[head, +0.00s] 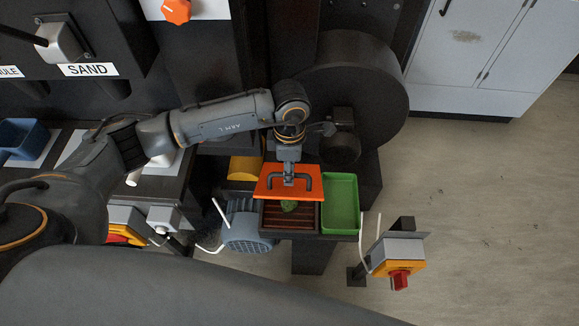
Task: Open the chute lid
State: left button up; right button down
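The chute lid (309,188) is an orange plate with a dark bar handle (273,182). It sits over the back part of the chute (290,222), which shows brown slats and a small green clump in front of the lid's near edge. The lid looks raised or tilted, but its exact angle is hard to tell from above. My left gripper (288,178) points down at the middle of the handle and appears closed on it; the fingertips are small. My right gripper is not in view.
A green tray (341,177) adjoins the chute on the right. A blue-grey motor (247,232) sits at its left and a large dark drum (365,85) behind. An orange box with a red knob (400,280) stands front right. Open floor (490,200) lies to the right.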

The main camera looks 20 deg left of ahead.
pick_arm(q)
grip_shut()
jog(key=shift+w, duration=0.15)
